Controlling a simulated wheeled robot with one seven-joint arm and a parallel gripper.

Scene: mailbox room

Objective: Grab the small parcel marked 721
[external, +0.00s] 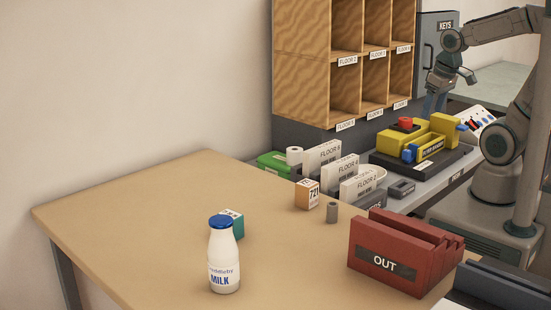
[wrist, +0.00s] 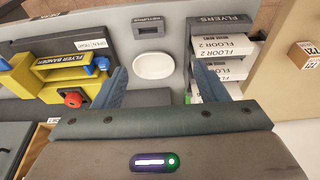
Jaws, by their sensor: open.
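The small parcel marked 721 (external: 307,194) is a light-brown box with a white label. In the external view it stands on the tan table, near its back edge. In the wrist view the parcel (wrist: 304,56) is at the right edge, partly cut off. My gripper (external: 449,92) is up in front of the KEYS cabinet, far to the right of the parcel. In the wrist view its two blue-grey fingers (wrist: 175,88) are apart with nothing held between them.
A red OUT tray (external: 385,262) is at right. White FLOOR boxes (external: 323,157) and a yellow flyer bander (external: 404,146) stand on the counter behind.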

